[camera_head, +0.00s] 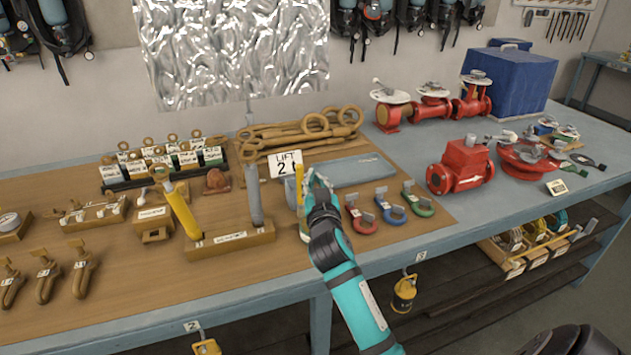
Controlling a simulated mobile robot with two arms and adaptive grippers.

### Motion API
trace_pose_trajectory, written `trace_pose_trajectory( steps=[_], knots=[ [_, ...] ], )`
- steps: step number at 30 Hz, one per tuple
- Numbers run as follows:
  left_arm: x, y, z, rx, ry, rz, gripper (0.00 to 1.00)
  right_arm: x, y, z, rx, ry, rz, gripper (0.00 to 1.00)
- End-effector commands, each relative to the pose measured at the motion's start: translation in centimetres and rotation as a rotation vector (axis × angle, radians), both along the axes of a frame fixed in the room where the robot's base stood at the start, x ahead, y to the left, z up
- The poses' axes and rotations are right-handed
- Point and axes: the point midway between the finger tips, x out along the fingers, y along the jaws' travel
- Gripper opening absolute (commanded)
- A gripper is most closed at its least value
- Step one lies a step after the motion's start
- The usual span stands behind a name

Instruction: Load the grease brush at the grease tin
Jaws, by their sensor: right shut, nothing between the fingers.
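My right gripper (318,180) is over the middle of the bench, in front of the blue-grey flat case. It is shut with nothing between its fingers. A thin yellow upright handle (299,184) stands just left of the gripper and may be the grease brush. A pale container (304,232), mostly hidden by my gripper and wrist, shows below it; I cannot tell whether it is the grease tin. Small tins (567,133) stand at the far right of the bench. My left gripper is not in view.
Red, blue and green shackles (391,213) lie right of my wrist. A wooden block (230,243) holds a yellow and a grey tool to the left. A red valve (461,166) stands to the right.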

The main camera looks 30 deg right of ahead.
Motion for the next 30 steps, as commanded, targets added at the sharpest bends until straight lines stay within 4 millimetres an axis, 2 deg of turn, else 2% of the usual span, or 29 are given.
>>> trace_pose_trajectory(
  steps=[30],
  knots=[
    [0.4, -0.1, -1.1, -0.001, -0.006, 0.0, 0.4, 0.0, 0.0, -1.3, 0.0, 0.0, 0.0, 0.0]
  ],
)
